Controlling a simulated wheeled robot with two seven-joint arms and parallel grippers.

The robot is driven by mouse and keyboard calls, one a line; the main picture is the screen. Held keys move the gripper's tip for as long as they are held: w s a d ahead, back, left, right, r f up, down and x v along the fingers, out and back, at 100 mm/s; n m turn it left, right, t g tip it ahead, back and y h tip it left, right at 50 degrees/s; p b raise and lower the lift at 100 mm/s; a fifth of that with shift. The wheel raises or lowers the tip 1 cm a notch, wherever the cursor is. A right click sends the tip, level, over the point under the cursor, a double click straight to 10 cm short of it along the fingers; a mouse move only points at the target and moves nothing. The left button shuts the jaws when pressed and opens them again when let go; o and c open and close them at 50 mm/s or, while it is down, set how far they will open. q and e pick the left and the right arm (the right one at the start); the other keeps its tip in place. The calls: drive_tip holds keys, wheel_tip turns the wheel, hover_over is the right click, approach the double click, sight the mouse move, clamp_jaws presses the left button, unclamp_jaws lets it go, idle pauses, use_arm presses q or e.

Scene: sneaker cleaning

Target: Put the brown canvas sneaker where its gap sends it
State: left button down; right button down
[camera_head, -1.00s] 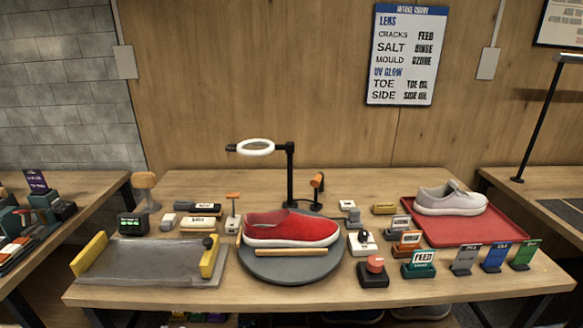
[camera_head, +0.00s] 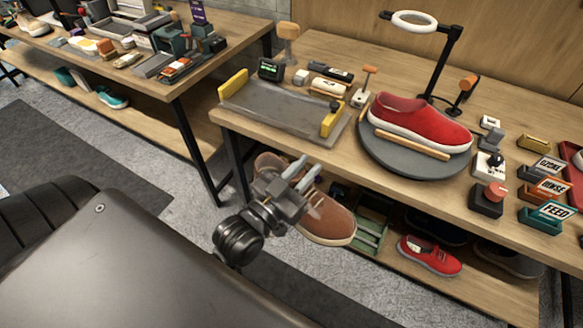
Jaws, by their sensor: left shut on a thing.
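The brown canvas sneaker (camera_head: 330,222), with a pale sole edge, is in front of the workbench, below the level of its top. My left gripper (camera_head: 303,178) is shut on it and hides its middle; the toe points down to the right. The grey plate with yellow end blocks (camera_head: 280,108) lies on the bench's left part, above and behind the sneaker, and is empty. The FEED sign (camera_head: 553,212), RINSE sign (camera_head: 546,189) and OZONE sign (camera_head: 544,168) stand at the right. My right gripper is not in view.
A red slip-on (camera_head: 420,120) sits on the round turntable (camera_head: 380,155) under a ring lamp (camera_head: 415,20). A small display box (camera_head: 270,69) stands behind the plate. A small red shoe (camera_head: 430,256) is on the lower shelf. A cluttered side bench (camera_head: 100,75) is at the left.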

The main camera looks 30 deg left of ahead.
use_arm(q)
drive_tip(key=w+d+r+m+g+h, duration=0.4)
drive_tip(key=d+r+m+h, duration=0.1)
drive_tip(key=d+h, duration=0.4)
drive_tip(key=shift+w+d+r+m, duration=0.15)
drive_tip(key=shift+d+r+m, duration=0.25)
drive_tip(key=shift+d, duration=0.6)
drive_tip(key=shift+a, duration=0.1)
drive_tip(key=s+a+f+n+t+y, duration=0.1)
drive_tip(key=s+a+f+n+y, duration=0.1)
drive_tip(key=a+y, duration=0.2)
drive_tip(key=s+a+f+n+t+y, duration=0.1)
drive_tip(key=a+f+n+y, duration=0.2)
drive_tip(key=a+y, duration=0.1)
drive_tip(key=s+a+f+n+t+y, duration=0.2)
drive_tip(key=a+y, duration=0.2)
drive_tip(key=a, duration=0.2)
drive_tip(key=shift+s+a+f+n, duration=0.25)
drive_tip(key=shift+s+f+n, duration=0.05)
drive_tip(key=shift+f+n, duration=0.1)
drive_tip(key=shift+s+a+y, duration=0.15)
drive_tip(key=shift+a+y, duration=0.1)
drive_tip(key=shift+y, duration=0.15)
drive_tip(key=shift+a, duration=0.1)
